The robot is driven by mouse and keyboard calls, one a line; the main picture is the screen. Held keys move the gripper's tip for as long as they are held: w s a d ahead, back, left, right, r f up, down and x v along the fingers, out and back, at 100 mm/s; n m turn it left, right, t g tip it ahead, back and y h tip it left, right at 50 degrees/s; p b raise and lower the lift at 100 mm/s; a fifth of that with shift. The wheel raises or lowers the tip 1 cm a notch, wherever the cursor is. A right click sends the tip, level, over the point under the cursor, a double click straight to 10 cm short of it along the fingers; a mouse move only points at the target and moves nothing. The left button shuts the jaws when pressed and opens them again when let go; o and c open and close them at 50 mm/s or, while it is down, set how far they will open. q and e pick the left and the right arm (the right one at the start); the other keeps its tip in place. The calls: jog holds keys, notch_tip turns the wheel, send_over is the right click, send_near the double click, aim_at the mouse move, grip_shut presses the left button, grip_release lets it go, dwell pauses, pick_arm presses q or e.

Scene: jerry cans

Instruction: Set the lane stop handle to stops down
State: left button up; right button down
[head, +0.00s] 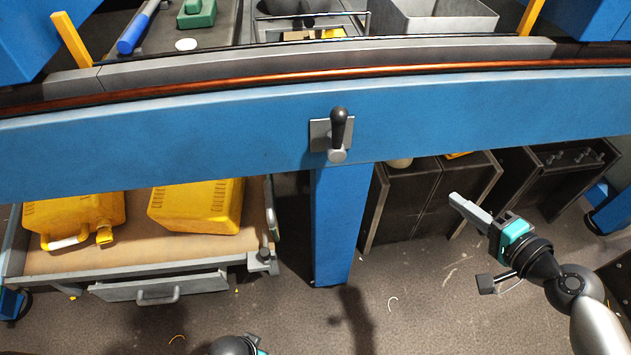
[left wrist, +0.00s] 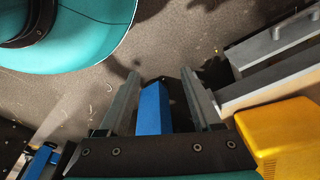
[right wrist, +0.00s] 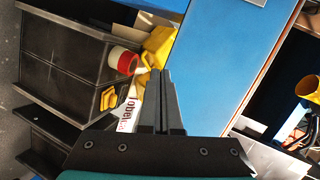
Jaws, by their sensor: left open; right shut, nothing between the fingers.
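The lane stop handle (head: 339,128) is a black lever with a rounded grip on a small grey plate, on the front of the blue beam (head: 230,140). Its grip points up from a round grey pivot at the lower end. My right gripper (head: 456,199) is shut and empty, below and to the right of the handle, apart from it. Its closed fingers also show in the right wrist view (right wrist: 160,80). My left gripper (left wrist: 159,76) is open and empty in the left wrist view. In the head view only a piece of the left arm shows at the bottom edge.
A blue post (head: 335,225) stands under the beam below the handle. A cart (head: 140,265) with yellow jerry cans (head: 195,205) is at the left. Dark cabinets (head: 410,200) stand behind the post at the right. The space before the handle looks clear.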

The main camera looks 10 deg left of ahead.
aim_at(336, 129)
pick_arm(q)
jog(key=w+b, duration=0.2)
jog(key=b, duration=0.1)
jog(key=shift+w+d+r, duration=0.15)
jog(key=shift+w+r, duration=0.05)
jog(key=shift+w, duration=0.1)
pick_arm(e)
jog(key=s+a+r+y, duration=0.2)
jog(key=a+r+y, duration=0.1)
jog(key=r, duration=0.3)
jog(key=s+a+r+n+g+y, duration=0.1)
jog(key=s+a+r+y, duration=0.1)
jog(key=r, duration=0.4)
jog(key=a+y, duration=0.1)
jog(key=a, duration=0.1)
jog(key=shift+s+a+r+n, duration=0.15)
jog(key=shift+a+r+n, duration=0.15)
jog(key=shift+a+r, duration=0.1)
pick_arm(q)
jog(key=s+a+f+p, duration=0.2)
jog(key=s+f, duration=0.1)
jog(key=f, duration=0.2)
jog(key=shift+a, duration=0.3)
pick_arm(e)
jog(key=s+a+x, duration=0.1)
jog(key=s+x, duration=0.1)
jog(key=x, duration=1)
jog(key=shift+w+a, duration=0.15)
jog(key=shift+a, duration=0.55)
